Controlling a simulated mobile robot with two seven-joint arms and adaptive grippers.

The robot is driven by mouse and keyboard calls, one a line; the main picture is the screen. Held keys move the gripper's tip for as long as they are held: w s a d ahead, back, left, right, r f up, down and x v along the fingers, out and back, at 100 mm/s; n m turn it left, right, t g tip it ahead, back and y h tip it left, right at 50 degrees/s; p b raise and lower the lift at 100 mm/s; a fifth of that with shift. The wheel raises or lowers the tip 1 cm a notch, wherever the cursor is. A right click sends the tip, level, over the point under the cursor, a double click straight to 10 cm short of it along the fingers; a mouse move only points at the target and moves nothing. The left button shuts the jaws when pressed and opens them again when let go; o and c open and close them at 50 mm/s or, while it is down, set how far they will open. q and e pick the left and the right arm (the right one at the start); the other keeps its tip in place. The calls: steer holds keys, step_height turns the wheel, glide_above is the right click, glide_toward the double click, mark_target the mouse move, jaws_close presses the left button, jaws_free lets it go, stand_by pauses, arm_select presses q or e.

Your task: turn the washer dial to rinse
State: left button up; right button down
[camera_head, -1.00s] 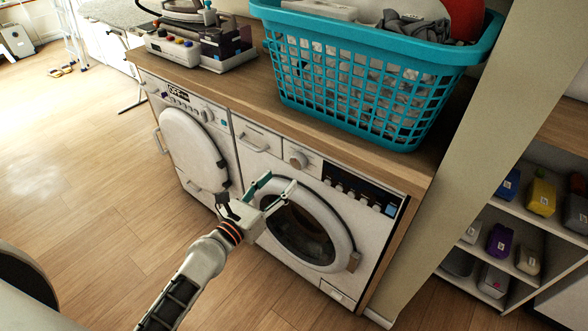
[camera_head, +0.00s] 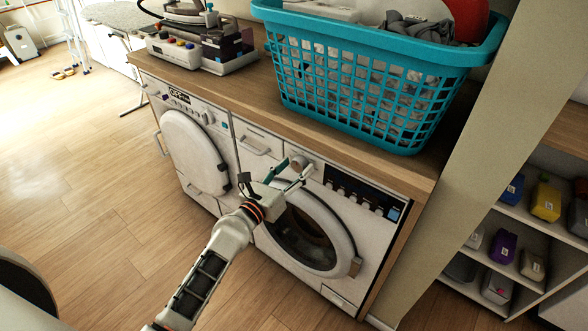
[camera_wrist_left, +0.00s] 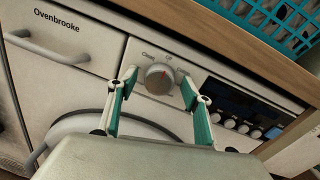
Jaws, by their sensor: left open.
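The washer (camera_head: 376,225) is the right-hand white machine with a round door. My left gripper (camera_head: 298,168) is open and empty in front of the dial. In the left wrist view its teal-padded fingers (camera_wrist_left: 159,82) appear on either side of the dial. I cannot tell whether they touch it. My right gripper is not in view.
A wooden counter (camera_head: 235,95) runs above the machines and carries a teal laundry basket (camera_head: 375,85). A second machine (camera_head: 190,150) stands left of the washer. A drawer handle (camera_head: 255,147) projects left of the dial. Shelves with bottles (camera_head: 520,225) stand at right.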

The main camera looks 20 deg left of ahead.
arm_select(q)
steer(key=c, duration=1.1)
steer(key=shift+m, duration=0.3)
